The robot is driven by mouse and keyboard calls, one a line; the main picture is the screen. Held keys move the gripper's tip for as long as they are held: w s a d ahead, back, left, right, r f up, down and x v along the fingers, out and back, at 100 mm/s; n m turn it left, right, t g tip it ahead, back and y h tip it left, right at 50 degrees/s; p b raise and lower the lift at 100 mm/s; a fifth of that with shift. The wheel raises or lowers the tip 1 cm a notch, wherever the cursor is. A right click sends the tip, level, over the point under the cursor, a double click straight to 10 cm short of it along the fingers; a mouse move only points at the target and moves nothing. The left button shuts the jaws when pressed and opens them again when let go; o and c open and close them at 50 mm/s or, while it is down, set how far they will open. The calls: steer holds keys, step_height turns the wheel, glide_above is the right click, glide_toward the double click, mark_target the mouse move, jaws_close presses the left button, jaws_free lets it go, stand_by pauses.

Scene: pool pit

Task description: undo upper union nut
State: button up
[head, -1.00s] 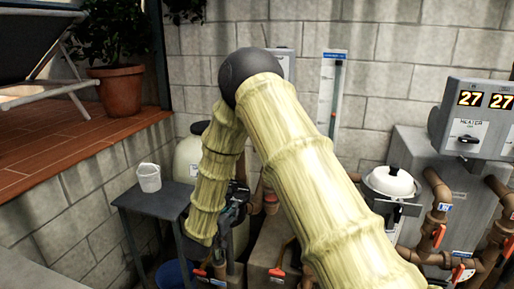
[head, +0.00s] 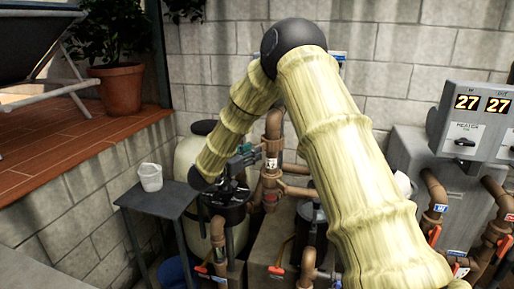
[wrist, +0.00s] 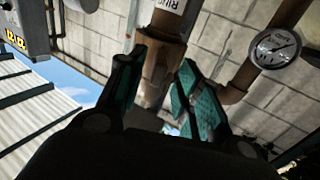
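The upper union nut is a brown collar on the upright pipe. In the head view the nut (head: 272,147) sits just above a white label. In the wrist view the nut (wrist: 160,68) shows ahead of my gripper, with a labelled pipe section at the top edge. My gripper (wrist: 161,76) is open, its two teal-padded fingers spread to either side of the nut's line. I cannot tell whether a finger touches it. In the head view my gripper (head: 246,155) is just left of the pipe, its tips pointing at it.
A pressure gauge (wrist: 275,47) is close to the right finger in the wrist view. A black-lidded filter (head: 228,205) stands below my gripper. The heater panel (head: 478,120) is at right.

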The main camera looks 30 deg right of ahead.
mark_target(270, 145)
steer(key=shift+p+x, duration=0.35)
steer(key=shift+x, duration=1.2)
steer(key=shift+d, duration=0.1)
steer(key=shift+c, duration=0.4)
jaws_close()
